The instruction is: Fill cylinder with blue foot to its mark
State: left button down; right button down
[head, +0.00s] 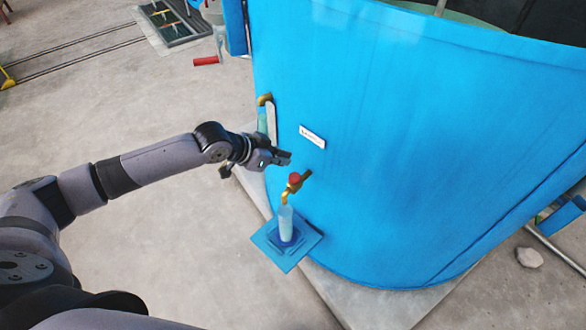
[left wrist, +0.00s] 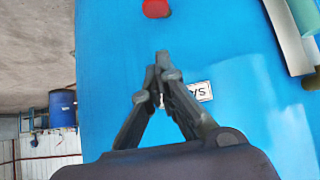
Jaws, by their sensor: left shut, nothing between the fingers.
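The clear cylinder (head: 286,220) stands upright on its blue foot (head: 287,241), on a blue square plate (head: 268,240) fixed low on the blue tank. A brass tap with a red knob (head: 294,179) is above it, its spout (head: 285,197) at the cylinder's mouth. The cylinder's mark and liquid level are too small to make out. My left gripper (head: 285,158) is just above the tap, apart from the knob, shut and empty. In the left wrist view its fingertips (left wrist: 161,62) meet, with the red knob (left wrist: 156,8) beyond them. My right gripper is not in view.
The big blue tank (head: 400,140) fills the right side. A white label (head: 312,137) and a sight tube with a brass fitting (head: 264,99) are on its wall. A red-handled object (head: 206,61) lies behind. The floor left of the tank is largely clear.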

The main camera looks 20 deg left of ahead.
aim_at(293, 179)
pick_arm(q)
jog(key=p+x, duration=0.1)
jog(key=x, duration=0.4)
jog(key=shift+d+f, duration=0.1)
jog(key=shift+f, duration=0.1)
notch_tip(293, 179, down, 2)
jog(key=shift+f, duration=0.15)
jog(key=shift+f+p, duration=0.3)
jog(key=shift+f, duration=0.35)
